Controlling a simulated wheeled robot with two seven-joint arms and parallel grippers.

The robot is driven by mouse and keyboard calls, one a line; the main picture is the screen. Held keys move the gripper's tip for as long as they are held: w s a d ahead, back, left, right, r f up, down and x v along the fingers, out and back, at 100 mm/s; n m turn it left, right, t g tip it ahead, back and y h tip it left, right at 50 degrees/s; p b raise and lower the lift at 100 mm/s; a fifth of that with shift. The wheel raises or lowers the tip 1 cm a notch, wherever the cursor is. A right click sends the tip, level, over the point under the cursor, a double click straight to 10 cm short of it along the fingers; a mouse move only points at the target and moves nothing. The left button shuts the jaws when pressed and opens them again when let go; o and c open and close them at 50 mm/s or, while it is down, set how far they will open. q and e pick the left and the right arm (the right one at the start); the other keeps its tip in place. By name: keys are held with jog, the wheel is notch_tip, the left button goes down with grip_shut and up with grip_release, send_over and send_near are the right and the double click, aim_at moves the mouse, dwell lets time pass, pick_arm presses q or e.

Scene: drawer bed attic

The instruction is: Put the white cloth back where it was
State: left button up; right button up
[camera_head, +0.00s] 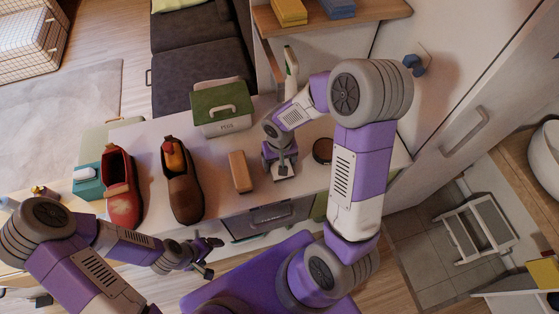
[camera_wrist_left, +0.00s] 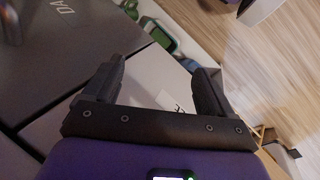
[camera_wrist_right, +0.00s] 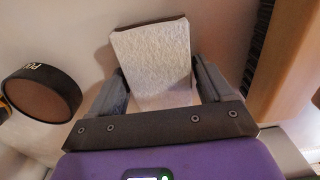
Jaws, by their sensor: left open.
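The white cloth (camera_wrist_right: 155,52) is a pale, rough-textured pad in the right wrist view. It stands between the fingers of my right gripper (camera_wrist_right: 160,88), and its lower part appears to touch both. In the head view my right gripper (camera_head: 281,168) points down over the white worktop (camera_head: 215,205), right of the brown block; it mostly hides the cloth there. My left gripper (camera_head: 207,258) is open and empty in front of the worktop's near edge. The left wrist view shows its spread fingers (camera_wrist_left: 160,80) before grey drawer fronts (camera_wrist_left: 60,50).
On the worktop stand a red shoe (camera_head: 121,190), a brown shoe (camera_head: 184,190), a brown block (camera_head: 240,172), a green-lidded box (camera_head: 222,107) and a round dark tin (camera_head: 322,150). The tin also shows in the right wrist view (camera_wrist_right: 42,95). A step stool (camera_head: 475,230) stands right.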

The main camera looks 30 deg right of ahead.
jog(key=o, duration=0.3)
jog(key=shift+r, duration=0.15)
notch_tip(320, 180, up, 12)
jog(key=p, duration=0.3)
jog(key=shift+s, duration=0.1)
dwell(0.5)
